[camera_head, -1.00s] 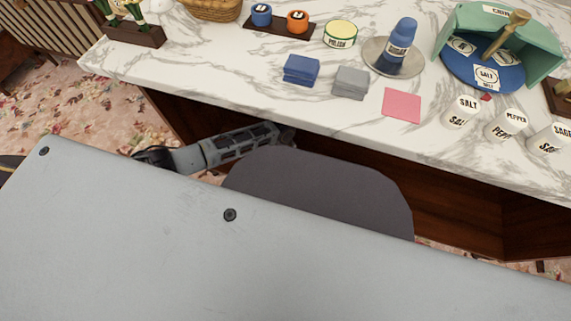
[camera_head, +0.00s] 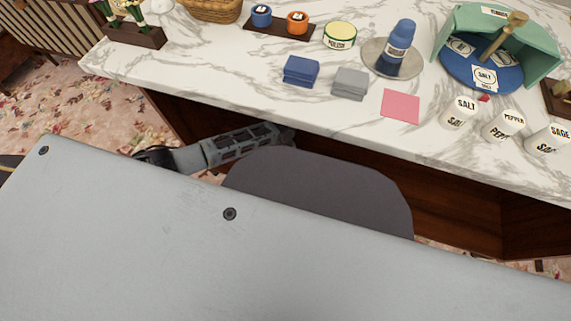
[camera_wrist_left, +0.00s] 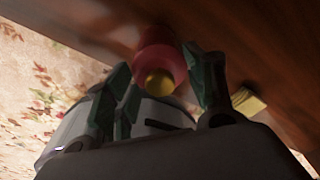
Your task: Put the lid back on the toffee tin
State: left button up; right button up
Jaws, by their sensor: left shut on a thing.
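My left gripper (camera_wrist_left: 165,82) is shut on a red, round-sided thing with a gold round knob or end (camera_wrist_left: 152,58). The fingers are on either side of it. I cannot tell from this view whether it is the tin's lid. In the head view my left arm reaches in from the left, low in front of the counter, and its gripper is not clearly seen at the counter's front edge. I cannot make out a toffee tin in either view. My right gripper is not in view.
The marble counter (camera_head: 215,85) holds blue cloths (camera_head: 301,71), grey cloths (camera_head: 350,83), a pink square (camera_head: 401,106), a polish tin (camera_head: 340,36), a blue bottle (camera_head: 400,40) on a round plate, and salt (camera_head: 460,112), pepper (camera_head: 503,125) and sage (camera_head: 548,140) jars. The left front is clear.

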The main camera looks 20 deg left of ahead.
pick_arm(q)
jog(key=o, duration=1)
jog(key=shift+c, duration=0.2)
jog(key=o, duration=0.5)
